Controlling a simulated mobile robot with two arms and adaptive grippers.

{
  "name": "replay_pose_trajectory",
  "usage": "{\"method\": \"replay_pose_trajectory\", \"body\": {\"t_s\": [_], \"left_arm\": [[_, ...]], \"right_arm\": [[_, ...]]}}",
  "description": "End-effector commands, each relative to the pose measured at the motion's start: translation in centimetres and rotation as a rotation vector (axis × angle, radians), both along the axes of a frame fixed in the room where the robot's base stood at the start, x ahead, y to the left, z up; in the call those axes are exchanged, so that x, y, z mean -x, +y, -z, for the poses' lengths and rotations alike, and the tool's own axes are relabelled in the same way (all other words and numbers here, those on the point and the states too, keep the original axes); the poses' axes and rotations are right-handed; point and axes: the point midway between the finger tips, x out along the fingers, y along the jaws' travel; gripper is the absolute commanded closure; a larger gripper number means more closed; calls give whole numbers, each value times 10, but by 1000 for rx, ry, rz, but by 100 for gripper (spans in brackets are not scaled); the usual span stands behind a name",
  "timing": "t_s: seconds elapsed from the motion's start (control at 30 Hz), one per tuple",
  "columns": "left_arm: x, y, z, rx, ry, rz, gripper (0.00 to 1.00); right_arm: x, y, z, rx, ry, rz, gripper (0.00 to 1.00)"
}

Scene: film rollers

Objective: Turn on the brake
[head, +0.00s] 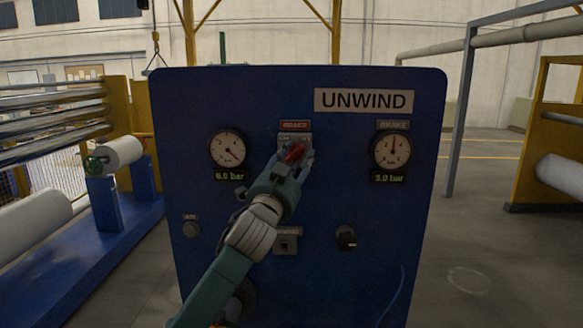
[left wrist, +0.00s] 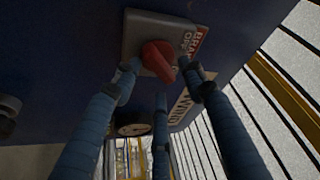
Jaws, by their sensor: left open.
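The blue UNWIND panel (head: 310,205) stands in front of me. Near its top centre, under a red BRAKE label (head: 295,125), is a red brake knob (head: 293,152) on a grey plate. My left gripper (head: 300,162) is at the knob in the head view and partly covers it. In the left wrist view the red knob (left wrist: 158,58) lies between the open fingers of the left gripper (left wrist: 165,75). I cannot tell whether the fingers touch it. OFF lettering shows beside the knob on the plate (left wrist: 145,28). My right gripper is out of view.
Two gauges flank the knob, the left one (head: 228,149) above a 6.0 bar display and the right one (head: 391,150) above a 3.0 bar display. A black knob (head: 346,238) and a grey button (head: 191,229) sit lower.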

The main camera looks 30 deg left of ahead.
Motion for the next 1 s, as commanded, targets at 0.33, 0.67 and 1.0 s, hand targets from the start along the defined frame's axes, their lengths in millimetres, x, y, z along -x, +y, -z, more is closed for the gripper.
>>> {"method": "replay_pose_trajectory", "body": {"t_s": [0.33,0.67,1.0], "left_arm": [[61,-17,20,-1,3,2,58],[104,-28,31,0,2,1,58],[108,-29,32,-1,2,0,58]], "right_arm": [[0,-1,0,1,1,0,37],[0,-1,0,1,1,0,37],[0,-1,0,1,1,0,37]]}}
